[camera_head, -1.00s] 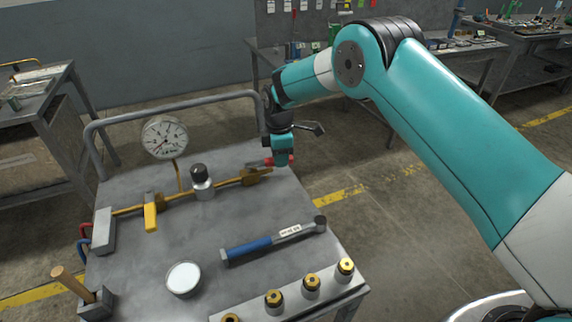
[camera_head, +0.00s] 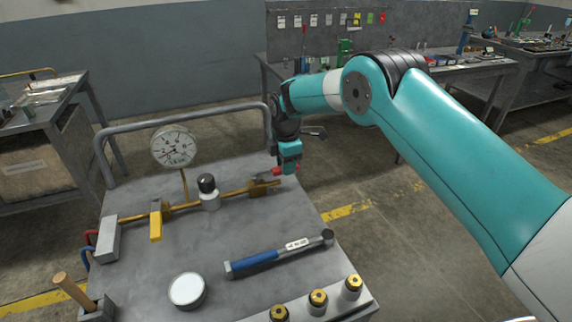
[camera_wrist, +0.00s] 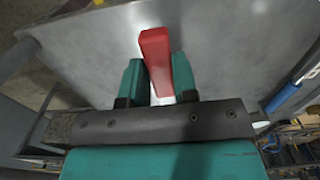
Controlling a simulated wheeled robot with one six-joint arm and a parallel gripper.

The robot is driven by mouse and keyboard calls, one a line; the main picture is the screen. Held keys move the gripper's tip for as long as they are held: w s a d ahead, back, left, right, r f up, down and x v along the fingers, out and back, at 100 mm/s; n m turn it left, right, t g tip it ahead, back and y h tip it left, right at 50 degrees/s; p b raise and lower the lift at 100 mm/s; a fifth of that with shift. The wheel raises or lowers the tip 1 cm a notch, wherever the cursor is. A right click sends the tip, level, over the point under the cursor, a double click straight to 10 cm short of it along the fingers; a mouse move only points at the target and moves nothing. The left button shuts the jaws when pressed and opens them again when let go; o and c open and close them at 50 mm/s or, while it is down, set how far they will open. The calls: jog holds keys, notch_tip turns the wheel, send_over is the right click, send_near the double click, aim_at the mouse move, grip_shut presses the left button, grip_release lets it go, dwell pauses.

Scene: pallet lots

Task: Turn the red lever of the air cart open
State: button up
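The air cart (camera_head: 215,235) has a grey metal top with a brass pipe (camera_head: 180,207) across it. The red lever (camera_head: 284,169) is at the pipe's right end, near the cart's right edge, and points roughly along the pipe to the right. My gripper (camera_head: 287,165) is over the lever's red end, pointing down. In the wrist view the red lever (camera_wrist: 156,48) lies between the two teal fingers (camera_wrist: 158,80), with little or no gap at its sides. The fingers appear shut on it. My gripper hides part of the lever in the head view.
A gauge (camera_head: 174,146), a black-topped knob (camera_head: 208,192) and a yellow lever (camera_head: 156,222) stand along the pipe. A blue-handled tool (camera_head: 278,254), a white round dish (camera_head: 187,290) and brass-topped fittings (camera_head: 318,300) are nearer. A rail (camera_head: 185,120) edges the cart's back.

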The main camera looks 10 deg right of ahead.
jog(key=o, duration=0.4)
jog(key=shift+w, duration=0.1)
jog(key=shift+r, duration=0.15)
notch_tip(320, 180, up, 17)
jog(key=b, duration=0.1)
jog(key=shift+r, duration=0.15)
jog(key=s+d+r+m+y, duration=0.1)
jog(key=s+d+r+m, duration=0.2)
jog(key=s, duration=0.6)
jog(key=s+d+r+m+y, duration=0.1)
jog(key=s+r+m, duration=0.35)
jog(key=s, duration=0.45)
jog(key=s+d+f+m+y, duration=0.1)
jog(key=s+m, duration=0.2)
jog(key=s, duration=0.8)
jog(key=s+d+f+m+y, duration=0.1)
jog(key=s+f+m, duration=0.1)
jog(key=s, duration=0.9)
jog(key=shift+s+m, duration=0.4)
jog(key=shift+m, duration=0.35)
